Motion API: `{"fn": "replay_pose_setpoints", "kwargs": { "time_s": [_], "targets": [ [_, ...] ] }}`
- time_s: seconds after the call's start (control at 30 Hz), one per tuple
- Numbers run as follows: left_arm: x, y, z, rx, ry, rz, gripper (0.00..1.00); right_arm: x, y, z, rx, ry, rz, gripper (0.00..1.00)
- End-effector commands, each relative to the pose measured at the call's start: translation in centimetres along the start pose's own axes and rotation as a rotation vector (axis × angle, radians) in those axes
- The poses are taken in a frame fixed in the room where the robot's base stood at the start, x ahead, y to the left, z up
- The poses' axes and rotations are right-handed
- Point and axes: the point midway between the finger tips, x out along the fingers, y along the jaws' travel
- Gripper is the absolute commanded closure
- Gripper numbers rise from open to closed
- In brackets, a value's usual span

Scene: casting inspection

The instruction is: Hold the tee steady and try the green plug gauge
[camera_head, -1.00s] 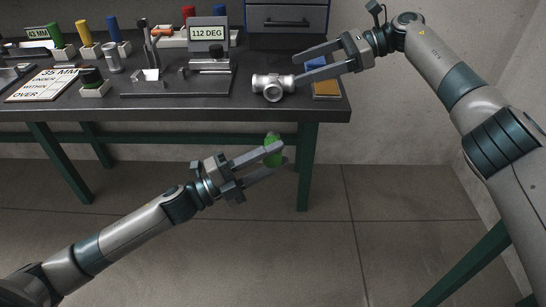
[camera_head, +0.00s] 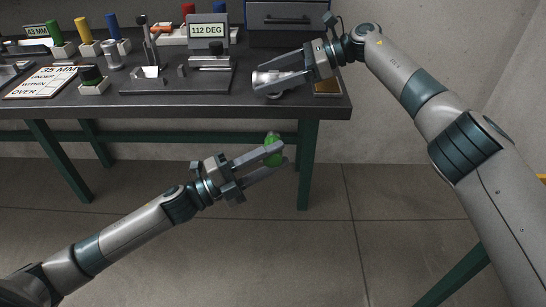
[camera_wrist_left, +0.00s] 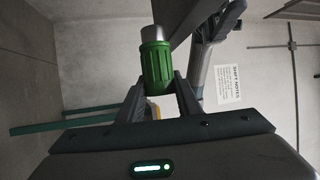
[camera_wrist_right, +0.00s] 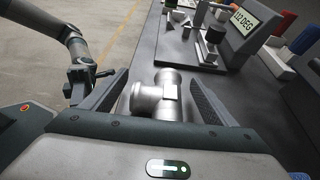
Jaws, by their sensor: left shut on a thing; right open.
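The silver tee (camera_head: 267,80) lies on the bench near its front right edge. In the right wrist view the tee (camera_wrist_right: 157,97) sits between the two fingers of my right gripper (camera_wrist_right: 160,95). My right gripper (camera_head: 279,77) is open, its fingers on either side of the tee and partly hiding it in the head view. My left gripper (camera_head: 275,155) is shut on the green plug gauge (camera_head: 272,148), in front of the bench and below its top. In the left wrist view the green gauge (camera_wrist_left: 157,68) points its silver end away from the palm.
On the bench (camera_head: 170,107) stand a fixture under a display reading 112 DEG (camera_head: 208,32), colored handles in white blocks, and a sign with 35 MM (camera_head: 42,82). A dark drawer unit (camera_head: 286,16) is behind the tee. The floor before the bench is clear.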

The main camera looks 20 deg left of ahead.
Motion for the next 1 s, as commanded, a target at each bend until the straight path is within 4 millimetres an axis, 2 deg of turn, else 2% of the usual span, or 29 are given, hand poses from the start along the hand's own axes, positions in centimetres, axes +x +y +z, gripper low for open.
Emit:
{"fn": "replay_pose_setpoints", "kwargs": {
  "time_s": [0.23,0.67,0.93,1.0],
  "targets": [
    [0.0,0.1,0.0,0.0,0.0,0.0,0.96,2.0,0.0,0.0,0.0,0.0,0.0,0.2],
    [0.0,0.1,0.0,0.0,0.0,0.0,0.96,2.4,0.0,0.0,0.0,0.0,-0.001,0.2],
    [0.0,0.1,0.0,0.0,0.0,0.0,0.96,2.4,0.0,0.0,0.0,0.0,-0.001,0.84],
    [0.0,0.1,0.0,0.0,0.0,0.0,0.96,2.4,0.0,0.0,0.0,0.0,-0.001,0.84]
  ]
}}
